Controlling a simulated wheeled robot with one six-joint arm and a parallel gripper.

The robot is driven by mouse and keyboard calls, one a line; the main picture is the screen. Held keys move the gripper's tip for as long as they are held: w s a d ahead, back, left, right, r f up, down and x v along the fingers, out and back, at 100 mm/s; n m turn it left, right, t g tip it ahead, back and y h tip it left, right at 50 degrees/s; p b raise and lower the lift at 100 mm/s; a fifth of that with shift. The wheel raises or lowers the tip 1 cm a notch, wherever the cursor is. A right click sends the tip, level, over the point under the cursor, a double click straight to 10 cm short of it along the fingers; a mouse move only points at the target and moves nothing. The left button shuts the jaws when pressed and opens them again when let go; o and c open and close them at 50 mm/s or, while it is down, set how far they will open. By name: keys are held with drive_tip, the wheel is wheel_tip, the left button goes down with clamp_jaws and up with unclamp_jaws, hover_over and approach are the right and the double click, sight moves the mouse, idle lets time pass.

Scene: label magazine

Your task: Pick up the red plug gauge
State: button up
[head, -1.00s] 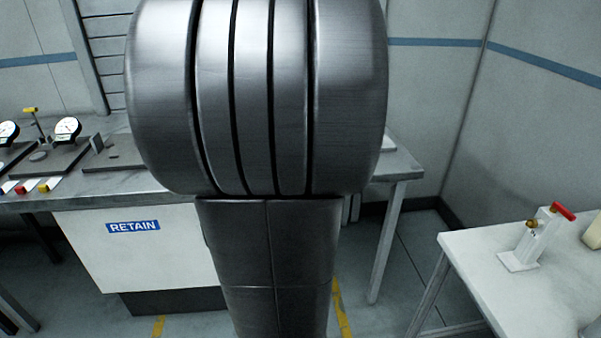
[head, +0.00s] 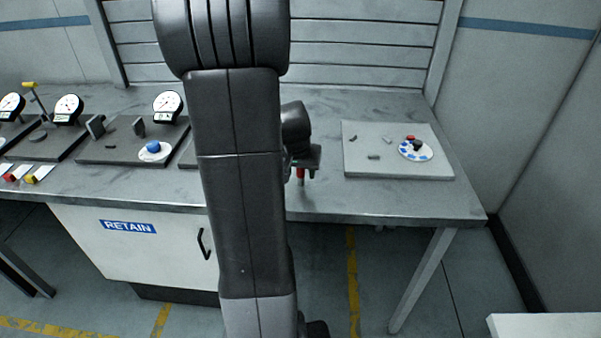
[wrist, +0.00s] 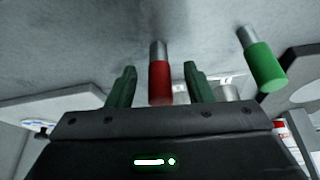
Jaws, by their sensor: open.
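The red plug gauge (wrist: 159,83) has a red handle and a silver end that meets the grey bench top. In the head view the red plug gauge (head: 300,174) shows as a small red piece below my gripper, near the bench's front edge, partly hidden by my arm. My gripper (wrist: 160,86) is open. Its two dark green fingers stand on either side of the red handle in the wrist view, with a visible gap on each side. In the head view my gripper (head: 303,165) is directly above the bench.
A green plug gauge (wrist: 264,66) stands right of the red one in the wrist view. On the bench (head: 330,207), a grey plate (head: 360,160) with a blue-spotted disc (head: 415,151) lies right. Dial gauge fixtures (head: 66,110) stand left.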

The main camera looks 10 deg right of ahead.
drive_tip(key=shift+w+d+f, duration=0.15)
drive_tip(key=shift+w+f, duration=0.05)
drive_tip(key=shift+f, duration=0.35)
drive_tip(key=shift+c, duration=0.5)
clamp_jaws()
drive_tip(key=shift+r, duration=0.15)
